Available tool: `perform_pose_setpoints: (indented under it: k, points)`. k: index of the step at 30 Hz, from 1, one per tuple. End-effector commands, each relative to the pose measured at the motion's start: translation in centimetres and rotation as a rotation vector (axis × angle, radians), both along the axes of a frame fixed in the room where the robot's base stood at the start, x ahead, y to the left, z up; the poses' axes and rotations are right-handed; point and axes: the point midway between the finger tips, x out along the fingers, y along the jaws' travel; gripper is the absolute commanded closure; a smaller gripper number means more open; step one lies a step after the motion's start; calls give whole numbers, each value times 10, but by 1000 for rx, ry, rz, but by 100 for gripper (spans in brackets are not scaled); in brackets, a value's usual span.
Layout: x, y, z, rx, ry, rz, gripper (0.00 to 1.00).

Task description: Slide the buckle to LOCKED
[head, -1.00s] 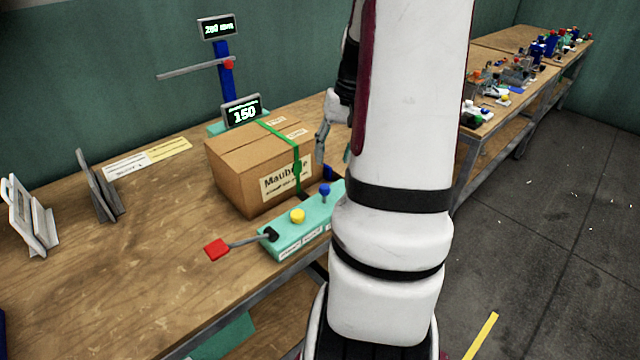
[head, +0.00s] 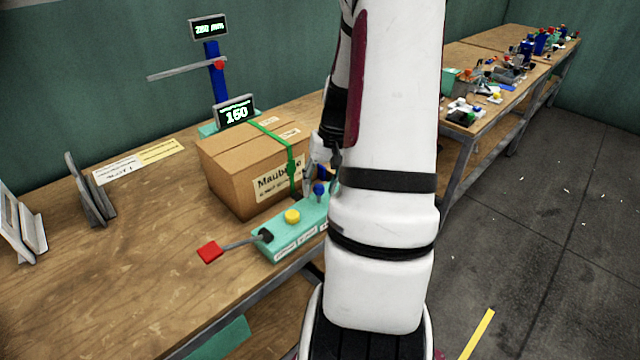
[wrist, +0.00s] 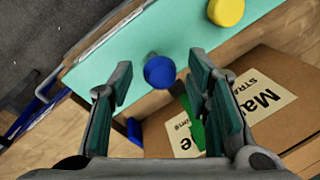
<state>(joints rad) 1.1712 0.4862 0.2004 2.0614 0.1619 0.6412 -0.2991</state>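A cardboard box (head: 225,176) stands on the bench with a green strap over its top and front. A small green buckle (head: 291,166) seems to sit on the strap at the box's front; its lock position cannot be read. In the wrist view the strap (wrist: 197,132) shows beside the right finger, partly hidden by it. My gripper (head: 319,176) is open and empty, in front of the box's right side. In the wrist view its fingers (wrist: 159,82) stand apart either side of a blue knob (wrist: 160,72); contact cannot be told.
A teal control panel (head: 268,254) lies before the box, with a yellow button (head: 292,216) and a red-ended lever (head: 210,252). A post with a display (head: 236,113) reading 150 stands behind. My arm hides the panel's right end.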

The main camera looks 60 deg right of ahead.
Motion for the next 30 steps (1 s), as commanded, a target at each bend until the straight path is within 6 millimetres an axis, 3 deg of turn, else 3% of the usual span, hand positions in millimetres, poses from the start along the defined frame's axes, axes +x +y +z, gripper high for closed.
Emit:
perform_pose_setpoints:
  k: [1, 5, 11, 21, 30]
  points:
    - [0, 0, 0, 0, 0, 0, 70]
    - [0, 0, 0, 0, 0, 0, 100]
    - [0, -2, 0, 0, 0, -1, 100]
    - [-12, -51, 1, -1, -1, -2, 100]
    - [-13, -55, 1, -6, -1, -1, 100]
